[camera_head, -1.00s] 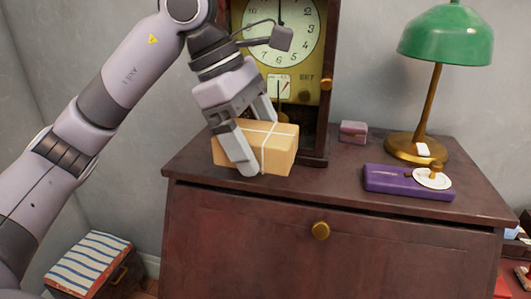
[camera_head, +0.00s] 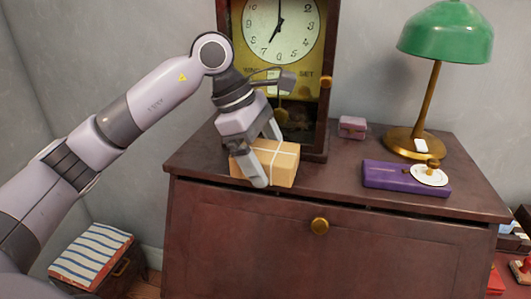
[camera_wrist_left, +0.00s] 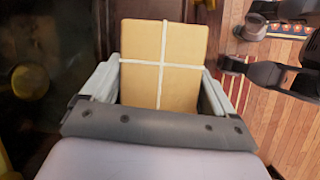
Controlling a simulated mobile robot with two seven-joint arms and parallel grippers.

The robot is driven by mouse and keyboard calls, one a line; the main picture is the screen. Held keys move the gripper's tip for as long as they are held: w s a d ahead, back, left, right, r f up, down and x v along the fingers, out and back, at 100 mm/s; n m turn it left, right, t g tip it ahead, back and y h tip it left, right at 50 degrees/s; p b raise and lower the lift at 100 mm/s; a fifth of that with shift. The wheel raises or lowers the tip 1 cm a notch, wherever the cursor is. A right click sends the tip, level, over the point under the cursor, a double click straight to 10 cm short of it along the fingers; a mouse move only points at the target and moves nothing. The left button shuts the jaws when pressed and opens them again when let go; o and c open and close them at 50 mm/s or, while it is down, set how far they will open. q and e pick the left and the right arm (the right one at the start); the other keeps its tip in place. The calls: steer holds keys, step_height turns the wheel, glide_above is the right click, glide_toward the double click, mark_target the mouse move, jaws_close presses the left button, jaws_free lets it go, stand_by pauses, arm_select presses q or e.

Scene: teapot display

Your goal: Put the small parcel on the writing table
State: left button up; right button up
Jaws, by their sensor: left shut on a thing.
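The small parcel (camera_head: 280,165) is a tan box tied with white string. My left gripper (camera_head: 266,160) is shut on it, with one finger on the near side and the other behind. In the left wrist view the parcel (camera_wrist_left: 165,65) sits between the two fingers, its string crossing on the face. The dark brown writing table (camera_head: 240,225) has a brass knob on its front. The parcel is over its left front part, before the clock, and overlaps the front edge. I cannot tell whether it touches the top. My right gripper is not visible in the head view.
The tall clock (camera_head: 320,95) stands close behind the parcel. A small pink box (camera_head: 352,128), a green lamp (camera_head: 445,32) and a purple box (camera_head: 388,176) stand further right. Bare tabletop (camera_head: 330,178) lies between. A striped cushion (camera_head: 90,254) is low at left.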

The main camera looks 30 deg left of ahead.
arm_select(q)
steer(key=shift+f+b, duration=0.4)
steer(key=shift+f, duration=0.05)
steer(key=o, duration=1)
steer(key=shift+c, duration=0.2)
steer(key=shift+r, duration=0.1)
